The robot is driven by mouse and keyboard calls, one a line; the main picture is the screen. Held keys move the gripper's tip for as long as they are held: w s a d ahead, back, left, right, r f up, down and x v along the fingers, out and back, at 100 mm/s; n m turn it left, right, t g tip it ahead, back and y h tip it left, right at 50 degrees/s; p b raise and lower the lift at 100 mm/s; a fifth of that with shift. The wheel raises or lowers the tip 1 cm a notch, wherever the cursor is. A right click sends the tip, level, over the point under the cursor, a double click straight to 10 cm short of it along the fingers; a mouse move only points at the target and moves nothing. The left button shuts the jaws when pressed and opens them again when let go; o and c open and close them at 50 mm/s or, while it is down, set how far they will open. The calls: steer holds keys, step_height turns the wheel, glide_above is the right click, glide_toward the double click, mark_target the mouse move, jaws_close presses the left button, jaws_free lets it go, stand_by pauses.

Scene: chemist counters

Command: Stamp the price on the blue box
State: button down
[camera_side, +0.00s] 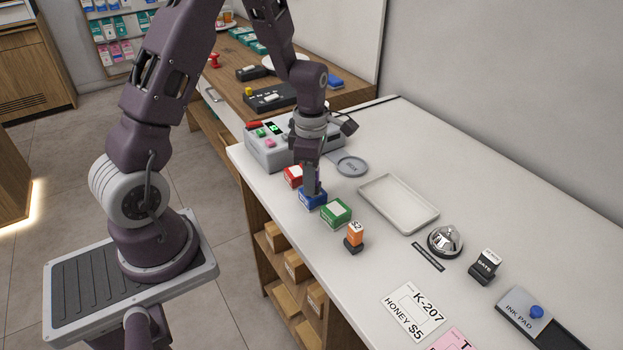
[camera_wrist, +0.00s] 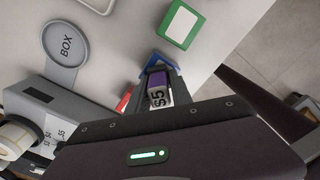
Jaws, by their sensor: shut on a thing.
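The blue box (camera_side: 309,203) stands on the white counter between a red box (camera_side: 292,175) and a green box (camera_side: 336,213). My gripper (camera_side: 311,188) points down directly over the blue box. In the wrist view it is shut on a purple stamp (camera_wrist: 158,80) labelled $5. The blue box (camera_wrist: 146,71) shows partly in the wrist view behind the stamp and fingers. The stamp's lower end and most of the box top are hidden, so I cannot tell whether they touch.
An orange $2 stamp (camera_side: 355,235) stands just beyond the green box. A grey register or printer (camera_side: 270,150) and a round BOX dish (camera_side: 352,166) are nearby. A white tray (camera_side: 398,202), bell (camera_side: 445,240), DATE stamp (camera_side: 485,267) and ink pad (camera_side: 525,308) lie right.

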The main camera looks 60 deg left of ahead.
steer(key=shift+r, duration=3.4)
